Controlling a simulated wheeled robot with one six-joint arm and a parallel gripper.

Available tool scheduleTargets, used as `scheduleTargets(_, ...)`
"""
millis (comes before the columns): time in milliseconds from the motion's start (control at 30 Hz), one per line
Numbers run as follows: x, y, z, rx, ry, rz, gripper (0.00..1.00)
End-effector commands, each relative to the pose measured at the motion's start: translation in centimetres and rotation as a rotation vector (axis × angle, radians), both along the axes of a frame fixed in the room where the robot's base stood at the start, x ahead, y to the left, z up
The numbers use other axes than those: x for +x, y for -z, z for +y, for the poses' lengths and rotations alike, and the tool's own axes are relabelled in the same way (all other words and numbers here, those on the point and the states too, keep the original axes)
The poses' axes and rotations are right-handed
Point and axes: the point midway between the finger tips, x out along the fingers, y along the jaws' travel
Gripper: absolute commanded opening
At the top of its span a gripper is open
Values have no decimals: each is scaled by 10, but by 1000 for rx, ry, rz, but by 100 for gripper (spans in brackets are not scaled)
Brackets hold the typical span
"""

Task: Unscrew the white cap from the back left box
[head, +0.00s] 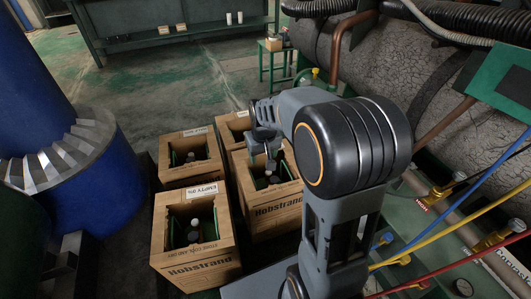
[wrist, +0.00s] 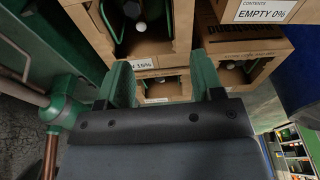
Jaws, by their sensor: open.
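The back left box (head: 188,158) is an open-topped cardboard box with a dark inside. It holds a cylinder with a small pale cap (head: 190,157). In the wrist view this box (wrist: 255,78) lies right of my fingers, with its round white cap (wrist: 230,65) clear of them. My gripper (wrist: 161,66) has its two green fingers spread apart with nothing between them. It hangs over the right-hand boxes, away from the cap. In the head view my own arm hides much of the fingers.
The front left box (head: 170,258) reads EMPTY 0%. The front right box (head: 270,222) and back right box (head: 229,124) stand beside my arm. A blue column (head: 105,185) rises at left. Hoses and a large grey tank (head: 350,62) fill the right.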

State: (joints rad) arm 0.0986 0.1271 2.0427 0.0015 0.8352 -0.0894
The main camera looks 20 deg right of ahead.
Motion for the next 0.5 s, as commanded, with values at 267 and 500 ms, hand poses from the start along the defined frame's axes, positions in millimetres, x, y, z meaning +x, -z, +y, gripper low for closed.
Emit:
scheduleTargets(267, 90, 80, -42, 4, -7, 87, 61)
scheduleTargets(500, 116, 143, -67, 9, -8, 124, 61)
